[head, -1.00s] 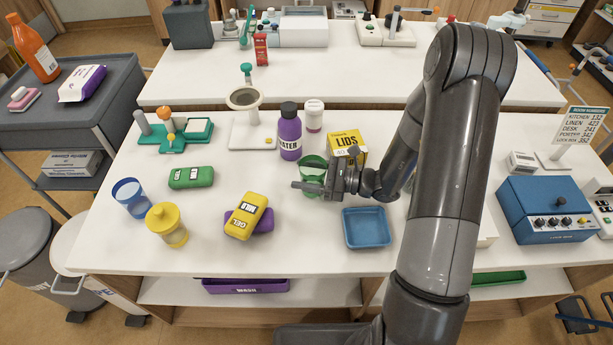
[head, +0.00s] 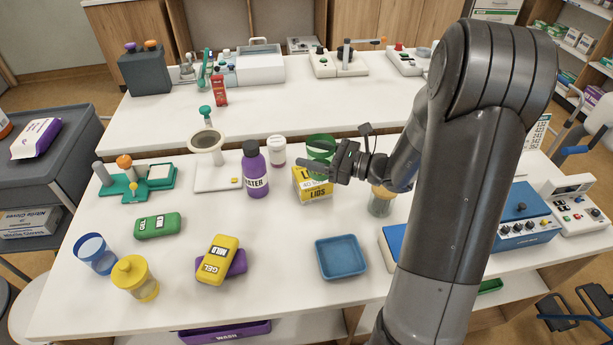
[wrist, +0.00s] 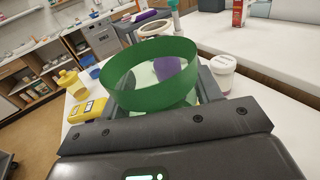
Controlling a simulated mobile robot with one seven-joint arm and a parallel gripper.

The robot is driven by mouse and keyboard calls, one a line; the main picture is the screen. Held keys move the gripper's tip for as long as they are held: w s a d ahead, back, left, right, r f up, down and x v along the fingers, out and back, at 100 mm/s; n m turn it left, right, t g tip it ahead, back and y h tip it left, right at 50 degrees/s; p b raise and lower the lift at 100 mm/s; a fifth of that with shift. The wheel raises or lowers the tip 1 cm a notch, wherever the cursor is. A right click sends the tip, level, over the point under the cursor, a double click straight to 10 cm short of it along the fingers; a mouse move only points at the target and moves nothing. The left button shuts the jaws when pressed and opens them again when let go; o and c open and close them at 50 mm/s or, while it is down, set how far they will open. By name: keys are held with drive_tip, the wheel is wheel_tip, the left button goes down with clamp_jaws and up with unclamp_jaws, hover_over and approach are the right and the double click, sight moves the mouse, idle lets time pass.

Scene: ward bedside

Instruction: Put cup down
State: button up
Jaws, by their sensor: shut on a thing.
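The green translucent cup (head: 320,143) is in my gripper (head: 318,166), above the table and by the top of the yellow LIDS box (head: 313,190). In the wrist view the cup (wrist: 118,92) stands between the fingers, its round opening facing up, and looks empty. My gripper is shut on it. The gripper hides the cup's lower part in the head view. A blue translucent cup (head: 96,254) stands at the table's left.
The white table (head: 270,300) holds a purple WATER bottle (head: 255,172), a white jar (head: 277,152), a blue tray (head: 341,259), a yellow lidded cup (head: 135,279) and labelled packs. An orange-topped jar (head: 381,200) stands beside my arm. Bare table shows around the tray.

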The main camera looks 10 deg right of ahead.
drive_tip(key=w+d+r+m+t+h, duration=0.2)
drive_tip(key=d+r+m+t+h, duration=0.15)
drive_tip(key=d, duration=0.55)
hover_over(312, 182)
drive_tip(key=w, duration=0.5)
wheel_tip(312, 182, down, 6)
drive_tip(key=shift+t+y, duration=0.35)
drive_tip(key=shift+s+a+f, duration=0.1)
drive_tip(key=shift+a+f, duration=0.1)
drive_tip(key=shift+f, duration=0.85)
drive_tip(key=shift+s+a+f, duration=0.1)
drive_tip(key=shift+a+f, duration=0.05)
drive_tip(key=shift+f, duration=0.9)
drive_tip(key=shift+f, duration=0.2)
drive_tip(key=o, duration=1)
drive_tip(key=shift+r, duration=0.15)
